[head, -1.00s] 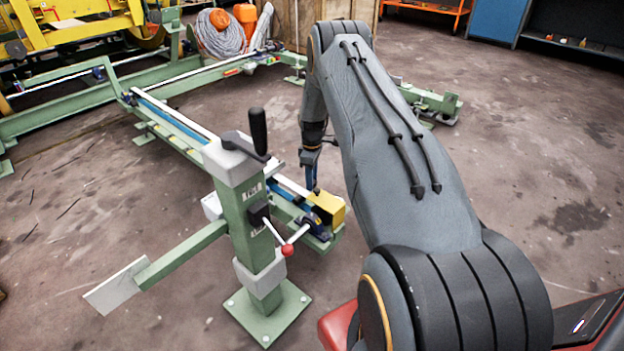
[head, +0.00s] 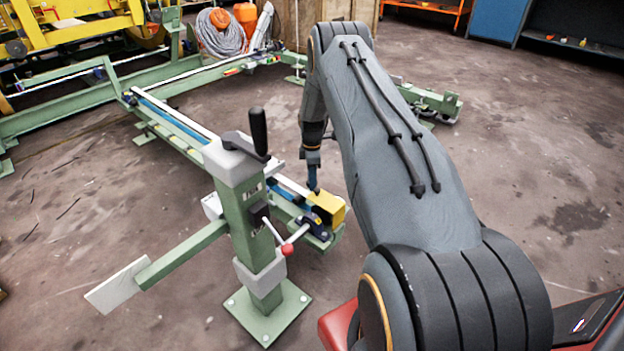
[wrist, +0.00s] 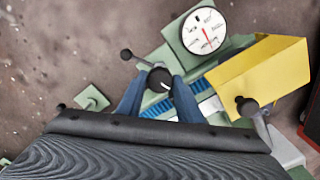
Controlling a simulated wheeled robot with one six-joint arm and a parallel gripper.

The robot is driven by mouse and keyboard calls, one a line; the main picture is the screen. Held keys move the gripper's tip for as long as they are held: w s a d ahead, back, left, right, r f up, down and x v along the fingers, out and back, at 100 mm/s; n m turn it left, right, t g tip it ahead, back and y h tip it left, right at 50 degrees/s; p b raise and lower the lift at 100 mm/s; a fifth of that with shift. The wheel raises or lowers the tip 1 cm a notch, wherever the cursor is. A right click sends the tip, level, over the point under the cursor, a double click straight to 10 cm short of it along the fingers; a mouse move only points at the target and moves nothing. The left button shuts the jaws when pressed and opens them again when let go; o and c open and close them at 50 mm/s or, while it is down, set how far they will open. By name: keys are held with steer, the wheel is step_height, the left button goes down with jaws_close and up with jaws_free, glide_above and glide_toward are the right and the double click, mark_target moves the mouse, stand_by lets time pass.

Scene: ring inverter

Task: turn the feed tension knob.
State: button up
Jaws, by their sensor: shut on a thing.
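The round black knob (wrist: 160,79) with a white mark sits between the two blue fingers of my gripper (wrist: 158,92) in the wrist view. My gripper is shut on the knob, one finger on each side. In the head view my gripper (head: 312,181) points down at the near end of the green rail machine, beside the yellow box (head: 328,207); the knob cannot be made out there. A white dial gauge (wrist: 204,31) with a red needle is just above and right of the knob in the wrist view.
A thin lever with a black ball (wrist: 126,54) lies close left of the knob. Another ball-ended lever (wrist: 247,106) stands by the yellow box. A green post (head: 250,225) with a black crank handle and red-tipped lever stands nearer me. Open floor lies to the right.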

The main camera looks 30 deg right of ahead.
steer(key=o, duration=1)
steer(key=shift+o, duration=0.2)
steer(key=shift+r+p, duration=1.1)
steer(key=shift+r, duration=2.8)
steer(key=shift+r, duration=0.1)
